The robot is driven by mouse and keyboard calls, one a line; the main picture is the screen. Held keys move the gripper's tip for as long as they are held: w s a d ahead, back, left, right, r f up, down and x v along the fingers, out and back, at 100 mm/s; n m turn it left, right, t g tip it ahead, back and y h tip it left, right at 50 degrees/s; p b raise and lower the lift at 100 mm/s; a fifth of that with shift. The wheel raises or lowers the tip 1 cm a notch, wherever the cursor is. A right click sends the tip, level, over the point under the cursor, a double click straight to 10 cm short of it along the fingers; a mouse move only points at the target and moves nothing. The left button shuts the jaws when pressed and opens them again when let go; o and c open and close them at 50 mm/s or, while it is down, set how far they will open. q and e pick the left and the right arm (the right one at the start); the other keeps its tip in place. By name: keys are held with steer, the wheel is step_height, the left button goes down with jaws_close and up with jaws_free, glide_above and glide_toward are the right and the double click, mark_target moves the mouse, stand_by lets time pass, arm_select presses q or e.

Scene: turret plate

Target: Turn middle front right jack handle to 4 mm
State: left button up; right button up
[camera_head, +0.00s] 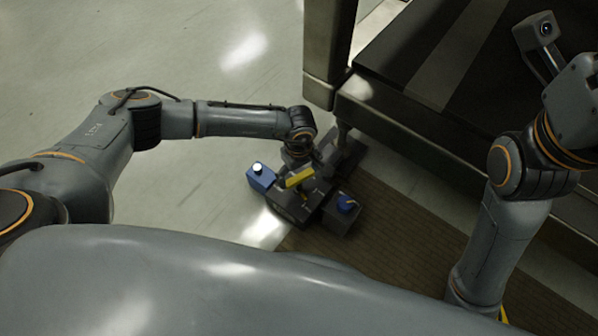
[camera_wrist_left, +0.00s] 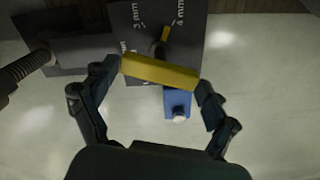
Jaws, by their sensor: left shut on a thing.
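The yellow jack handle (camera_head: 298,177) sits on top of a dark jack (camera_head: 292,206) at the foot of the platform. In the left wrist view the handle (camera_wrist_left: 160,72) is a yellow bar lying crosswise. My left gripper (camera_wrist_left: 161,77) is shut on it, one finger at each end. Behind it a dark dial plate (camera_wrist_left: 190,40) carries "3 mm" and "4 mm" marks. A small yellow pointer (camera_wrist_left: 165,35) points up toward the 4 mm side; exact alignment is too small to tell. My right arm is at the right of the head view; its fingers do not show.
A blue box with a white button (camera_head: 261,178) stands left of the jack. A blue knob (camera_head: 346,204) sits on a dark block at its right. The dark platform (camera_head: 420,135) rises behind. Pale floor on the left is clear.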

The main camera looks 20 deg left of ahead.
arm_select(q)
steer(key=shift+s+a+f+m, duration=0.1)
steer(key=shift+f+m, duration=0.1)
steer(key=shift+m, duration=0.6)
steer(key=o, duration=1)
steer(key=shift+c, duration=0.2)
steer(key=shift+r, duration=0.1)
step_height(320, 180, up, 12)
